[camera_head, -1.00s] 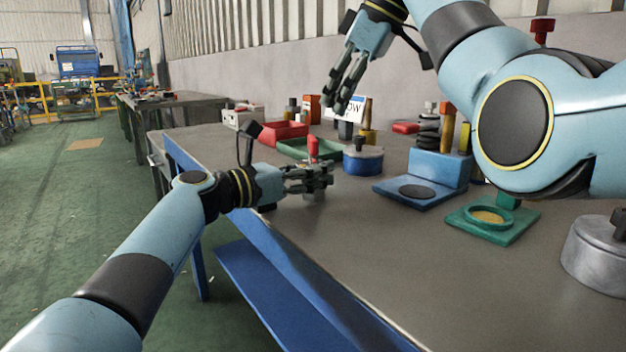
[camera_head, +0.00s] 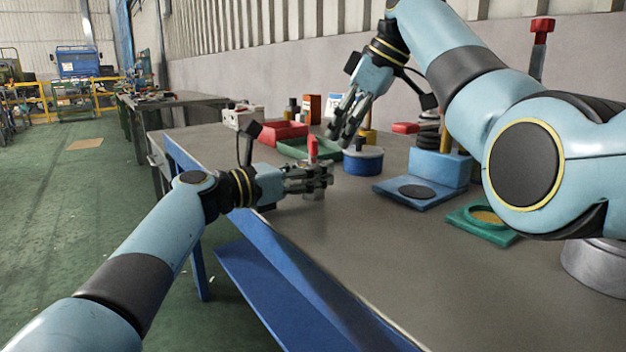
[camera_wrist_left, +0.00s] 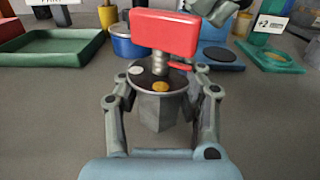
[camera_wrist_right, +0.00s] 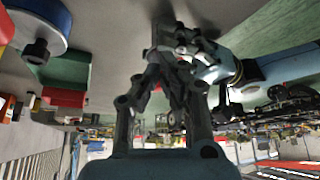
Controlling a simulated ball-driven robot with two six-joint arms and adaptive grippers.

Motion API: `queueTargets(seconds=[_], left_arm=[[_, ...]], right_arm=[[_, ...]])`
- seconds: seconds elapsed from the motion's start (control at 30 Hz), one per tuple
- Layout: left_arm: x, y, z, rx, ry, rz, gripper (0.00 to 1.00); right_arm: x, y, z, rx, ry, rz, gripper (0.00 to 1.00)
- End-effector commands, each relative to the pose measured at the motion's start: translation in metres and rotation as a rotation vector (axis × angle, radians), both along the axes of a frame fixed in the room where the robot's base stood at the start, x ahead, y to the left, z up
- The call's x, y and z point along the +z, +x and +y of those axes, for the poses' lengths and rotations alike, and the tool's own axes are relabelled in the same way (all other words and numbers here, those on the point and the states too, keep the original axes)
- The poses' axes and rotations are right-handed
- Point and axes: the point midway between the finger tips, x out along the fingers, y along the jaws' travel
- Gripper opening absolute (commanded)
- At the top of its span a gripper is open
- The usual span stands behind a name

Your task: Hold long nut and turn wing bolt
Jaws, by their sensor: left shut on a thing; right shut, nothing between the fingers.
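My left gripper (camera_head: 318,178) is shut on the grey long nut (camera_wrist_left: 158,108), with its fingers on both sides of the nut just above the table. The wing bolt (camera_wrist_left: 165,34), with a red flat head and a grey shank, stands upright in the nut in the left wrist view. In the head view the red wing bolt (camera_head: 312,147) rises above the left fingers. My right gripper (camera_head: 342,132) is shut and empty, above the table to the upper right of the wing bolt and apart from it. The right fingers also show in the right wrist view (camera_wrist_right: 172,50).
A green tray (camera_head: 283,152) and a red bin lie behind the left gripper. A blue round container (camera_head: 362,160) stands just right of it. A blue stand (camera_head: 405,202) and a green fixture (camera_head: 462,230) are farther right. The table's front area is clear.

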Motion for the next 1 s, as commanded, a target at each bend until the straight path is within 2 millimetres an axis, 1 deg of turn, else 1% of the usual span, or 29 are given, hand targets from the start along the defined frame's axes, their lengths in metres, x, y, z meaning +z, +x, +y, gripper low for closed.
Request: queueTargets(seconds=[0.13,0.47,1.0], left_arm=[[0.0,0.0,0.0,0.0,0.0,0.0,0.0],[0.0,0.0,-0.0001,0.0,0.0,0.0,0.0],[-0.0001,0.0,-0.0001,0.0,0.0,0.0,0.0]], right_arm=[[-0.0028,0.0001,0.0001,0.0,0.0,0.0,0.0],[-0.0025,0.0001,0.0004,0.0,0.0,0.0,0.0],[-0.0025,0.0015,0.0063,0.0,-0.001,0.001,0.0]])
